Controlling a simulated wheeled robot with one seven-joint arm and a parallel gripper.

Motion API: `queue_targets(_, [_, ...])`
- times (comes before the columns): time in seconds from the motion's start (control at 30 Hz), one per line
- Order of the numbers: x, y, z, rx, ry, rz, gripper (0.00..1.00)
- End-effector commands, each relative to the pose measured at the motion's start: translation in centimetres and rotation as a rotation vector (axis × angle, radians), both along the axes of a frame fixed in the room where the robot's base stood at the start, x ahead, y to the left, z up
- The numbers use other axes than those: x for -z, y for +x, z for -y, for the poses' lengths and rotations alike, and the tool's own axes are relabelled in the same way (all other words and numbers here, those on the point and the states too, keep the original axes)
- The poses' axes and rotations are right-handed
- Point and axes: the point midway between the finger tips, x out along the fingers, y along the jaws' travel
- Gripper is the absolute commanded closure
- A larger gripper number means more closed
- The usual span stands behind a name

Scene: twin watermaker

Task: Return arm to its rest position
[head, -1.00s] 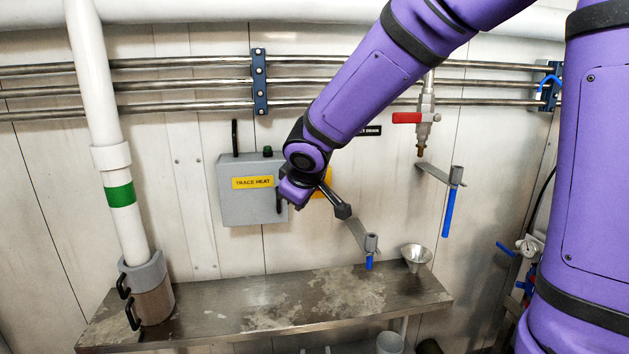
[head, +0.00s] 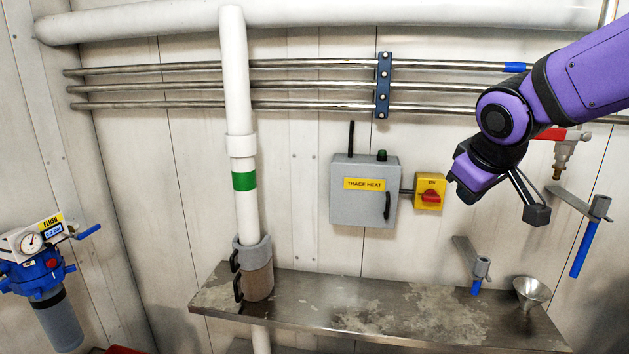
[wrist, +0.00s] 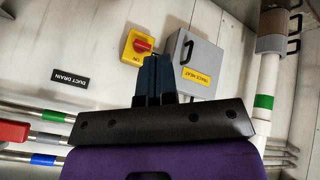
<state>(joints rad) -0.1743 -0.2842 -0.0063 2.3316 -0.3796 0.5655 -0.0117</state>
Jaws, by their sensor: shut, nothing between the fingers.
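My purple arm reaches in from the right in the head view. My gripper (wrist: 158,78) is shut and empty in the wrist view, its dark fingers together in front of the wall. In the head view its far end is mostly hidden behind my wrist. The grey trace heat box (head: 364,190) and the yellow switch plate with a red knob (head: 430,193) are on the wall to the left of my wrist. The box (wrist: 197,62) and the switch (wrist: 137,46) also show in the wrist view, beyond the fingers. My gripper appears to touch nothing.
A metal shelf (head: 310,310) runs below, with a funnel (head: 531,290) at its right. A white pipe (head: 238,110) stands left of the box. A red-handled valve (head: 563,136) and blue-handled brackets are at the right. A blue filter unit (head: 40,275) is at far left.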

Motion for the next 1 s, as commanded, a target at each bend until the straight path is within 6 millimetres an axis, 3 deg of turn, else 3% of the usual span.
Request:
queue_targets(0.2, [-1.4,-7.7,2.5,0.169,0.118,-0.027,1.0])
queue_targets(0.5, [-1.1,-16.5,3.2,0.326,0.28,-0.076,1.0])
queue_targets(0.7, [-0.7,-18.8,2.9,0.361,0.329,-0.092,1.0])
queue_targets(1.0, [-0.6,-18.9,2.9,0.363,0.333,-0.095,1.0])
